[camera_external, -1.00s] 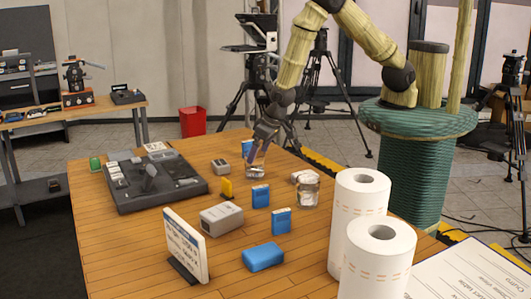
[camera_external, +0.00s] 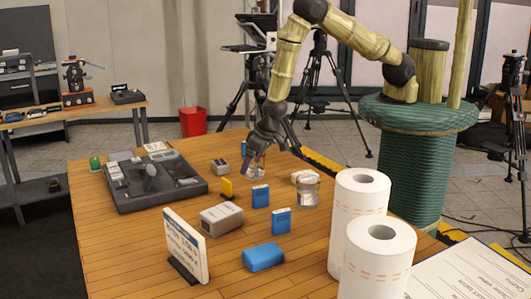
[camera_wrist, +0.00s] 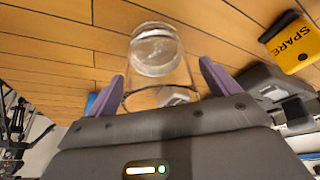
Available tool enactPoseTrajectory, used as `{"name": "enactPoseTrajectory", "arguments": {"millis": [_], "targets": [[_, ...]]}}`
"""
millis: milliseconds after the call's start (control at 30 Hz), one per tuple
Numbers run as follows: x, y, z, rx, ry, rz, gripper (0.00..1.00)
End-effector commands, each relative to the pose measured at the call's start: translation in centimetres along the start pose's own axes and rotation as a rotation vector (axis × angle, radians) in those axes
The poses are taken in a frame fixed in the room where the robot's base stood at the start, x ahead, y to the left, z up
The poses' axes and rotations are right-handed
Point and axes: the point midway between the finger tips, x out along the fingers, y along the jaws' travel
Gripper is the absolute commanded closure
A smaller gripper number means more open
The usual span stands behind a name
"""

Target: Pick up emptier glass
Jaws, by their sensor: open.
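One clear glass (camera_external: 257,170) stands on the wooden table near its far right side, below my gripper. In the wrist view the glass (camera_wrist: 157,55) lies between my two purple fingers, and a pale disc shows at its base. My gripper (camera_wrist: 163,82) is open, with a finger on either side of the glass; I cannot tell whether they touch it. In the external view my gripper (camera_external: 254,158) partly covers the glass's upper part. A second glass (camera_external: 308,192) stands nearer and to the right, apart from my gripper. How full each glass is cannot be told clearly.
A white lump (camera_external: 303,176) sits right behind the second glass. A yellow tag (camera_external: 225,188), blue boxes (camera_external: 260,196) and a grey box (camera_external: 221,218) stand nearby. A dark console (camera_external: 155,182) is at left. Two paper rolls (camera_external: 358,212) stand front right.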

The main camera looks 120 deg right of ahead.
Motion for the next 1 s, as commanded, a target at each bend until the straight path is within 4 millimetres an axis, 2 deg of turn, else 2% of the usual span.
{"name": "enactPoseTrajectory", "arguments": {"millis": [33, 300, 333, 733, 1000], "targets": [[0.0, 0.0, 0.0, 0.000, 0.000, 0.000, 0.15], [0.0, 0.0, 0.0, 0.000, 0.000, 0.000, 0.68], [-0.1, 0.0, -0.1, 0.000, 0.001, 0.000, 0.70], [-0.2, -0.1, -0.1, 0.000, 0.001, -0.001, 0.70], [-1.3, -0.1, -0.6, -0.001, 0.002, 0.000, 0.70]]}}
